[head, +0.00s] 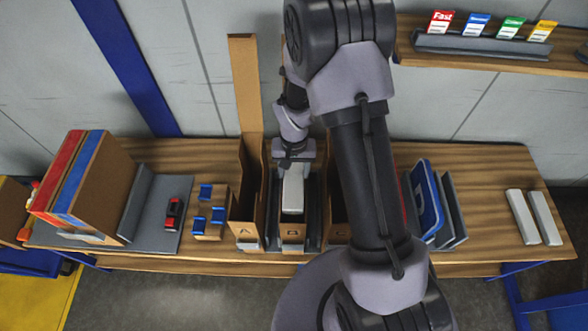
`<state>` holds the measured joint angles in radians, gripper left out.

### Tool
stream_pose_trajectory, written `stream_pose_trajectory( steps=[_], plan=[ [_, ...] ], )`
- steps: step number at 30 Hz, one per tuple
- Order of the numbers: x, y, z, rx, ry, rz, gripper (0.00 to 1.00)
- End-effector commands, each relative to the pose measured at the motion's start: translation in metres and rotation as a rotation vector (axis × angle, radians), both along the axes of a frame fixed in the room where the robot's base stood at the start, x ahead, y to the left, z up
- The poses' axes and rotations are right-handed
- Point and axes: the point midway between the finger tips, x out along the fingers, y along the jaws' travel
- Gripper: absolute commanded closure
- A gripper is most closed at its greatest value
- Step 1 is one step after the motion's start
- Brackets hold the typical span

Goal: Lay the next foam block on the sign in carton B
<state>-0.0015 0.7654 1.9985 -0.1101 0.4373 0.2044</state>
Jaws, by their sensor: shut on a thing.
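My gripper (294,160) is shut on a pale grey foam block (292,194). It holds the block lengthwise over the open top of carton B (293,229), the middle brown carton marked B. I cannot tell how far the block is inside or whether it touches anything. The sign in carton B is hidden by the block, gripper and carton walls. Two more pale foam blocks, a left one (521,217) and a right one (545,217), lie side by side at the bench's right end.
Carton A (246,229) stands close on the left, with a tall raised flap. Another carton (338,231) on the right is partly hidden by my arm. A rack with a blue sign (430,205) stands further right. Blue clips and a red toy car sit left.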

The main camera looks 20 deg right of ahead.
Motion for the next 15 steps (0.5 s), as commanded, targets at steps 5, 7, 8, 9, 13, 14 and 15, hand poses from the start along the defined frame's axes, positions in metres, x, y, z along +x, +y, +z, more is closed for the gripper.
stream_pose_trajectory(
  steps=[5,7,8,9,13,14,15],
  plan=[
    [0.0,0.0,-0.0034,0.0,0.0,0.0,0.84],
    [0.0,0.0,-0.0045,0.0,0.0,0.0,0.84],
    [0.0,0.0,-0.0049,0.0,0.0,0.0,0.84],
    [0.0,0.0,-0.0055,0.0,0.0,0.0,0.84],
    [0.0,0.0,-0.0074,0.0,0.0,0.0,0.84],
    [0.0,0.0,-0.0079,0.0,0.0,0.0,0.84],
    [0.0,0.0,-0.0085,0.0,0.0,0.0,0.84]
  ],
)
